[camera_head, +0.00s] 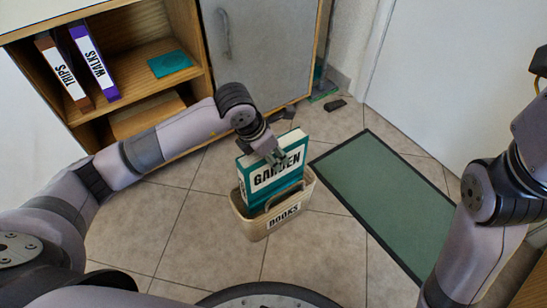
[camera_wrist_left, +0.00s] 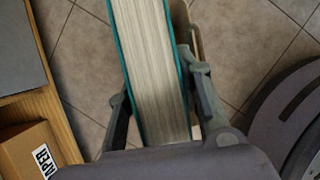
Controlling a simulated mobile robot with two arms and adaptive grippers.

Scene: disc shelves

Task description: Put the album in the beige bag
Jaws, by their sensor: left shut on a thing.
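The album is a teal book labelled GARDEN (camera_head: 279,180). It stands upright with its lower part inside the beige bag labelled BOOKS (camera_head: 262,226), which sits on the tiled floor. My left gripper (camera_head: 274,157) is shut on the album's upper edge. In the left wrist view the album's pale page block (camera_wrist_left: 152,70) lies between the two fingers (camera_wrist_left: 160,110), and part of the bag (camera_wrist_left: 181,25) shows beside it. Whether the album touches the bag's bottom is hidden. My right arm shows at the right edge, but its gripper is out of view.
A wooden shelf holds the TRIPS (camera_head: 64,72) and WALKS (camera_head: 95,63) albums and a flat teal item (camera_head: 170,64). A grey cabinet door (camera_head: 262,65) stands beside it. A green mat (camera_head: 385,195) lies right of the bag. A PAPER box (camera_wrist_left: 30,150) shows in the left wrist view.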

